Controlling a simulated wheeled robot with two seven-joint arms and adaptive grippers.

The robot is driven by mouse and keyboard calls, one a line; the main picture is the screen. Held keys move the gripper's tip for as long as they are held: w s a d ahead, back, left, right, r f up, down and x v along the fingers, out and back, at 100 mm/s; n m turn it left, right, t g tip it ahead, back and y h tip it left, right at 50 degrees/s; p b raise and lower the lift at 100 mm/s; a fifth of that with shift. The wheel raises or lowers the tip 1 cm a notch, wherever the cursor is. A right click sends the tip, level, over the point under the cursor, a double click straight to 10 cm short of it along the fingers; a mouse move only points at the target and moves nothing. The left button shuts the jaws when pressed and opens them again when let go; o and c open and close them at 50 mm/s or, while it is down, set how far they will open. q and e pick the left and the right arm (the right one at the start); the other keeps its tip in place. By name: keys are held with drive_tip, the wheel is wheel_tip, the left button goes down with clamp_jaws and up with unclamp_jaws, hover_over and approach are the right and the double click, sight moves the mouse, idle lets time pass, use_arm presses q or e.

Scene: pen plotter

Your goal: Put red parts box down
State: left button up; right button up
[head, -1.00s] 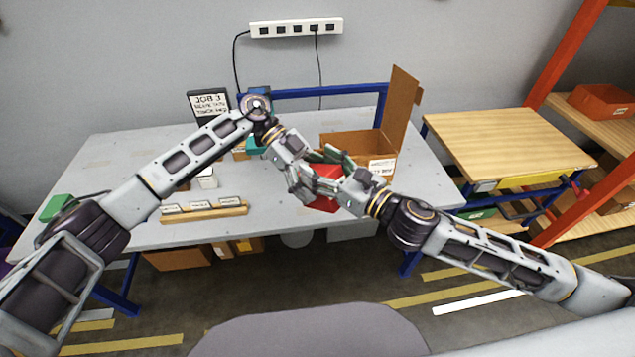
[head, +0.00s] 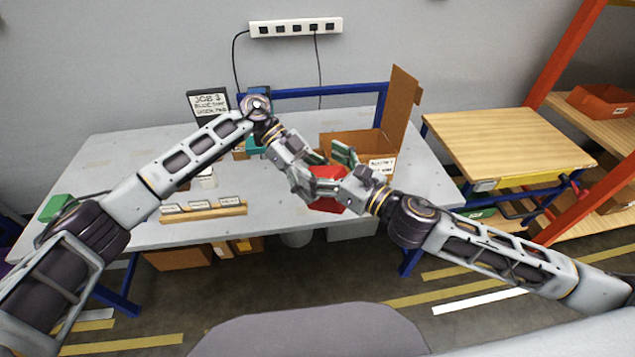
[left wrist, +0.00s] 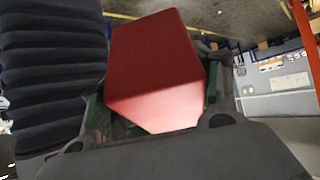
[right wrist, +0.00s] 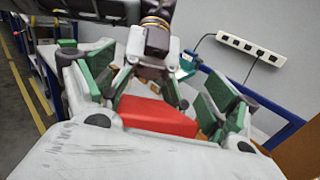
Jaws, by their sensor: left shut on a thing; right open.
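The red parts box (head: 327,189) is in the air in front of the table's right front part, below the open cardboard box in the head view. My left gripper (head: 312,180) is shut on it. In the left wrist view the red box (left wrist: 155,70) fills the space between the fingers. My right gripper (head: 347,170) is open, close to the red box on its right side. In the right wrist view the red box (right wrist: 158,115) lies beyond and between the spread fingers, and I cannot tell whether they touch it. Part of the box is hidden by the grippers.
The grey table (head: 130,160) holds a wooden card holder (head: 204,212), a black sign (head: 208,103) and an open cardboard box (head: 350,145). A wooden-topped bench (head: 500,140) stands at the right. The table's front middle has bare surface.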

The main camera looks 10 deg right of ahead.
wheel_tip(320, 180, up, 9)
drive_tip(key=shift+r, duration=0.2)
idle(1.1)
drive_tip(key=shift+w, duration=0.1)
idle(0.4)
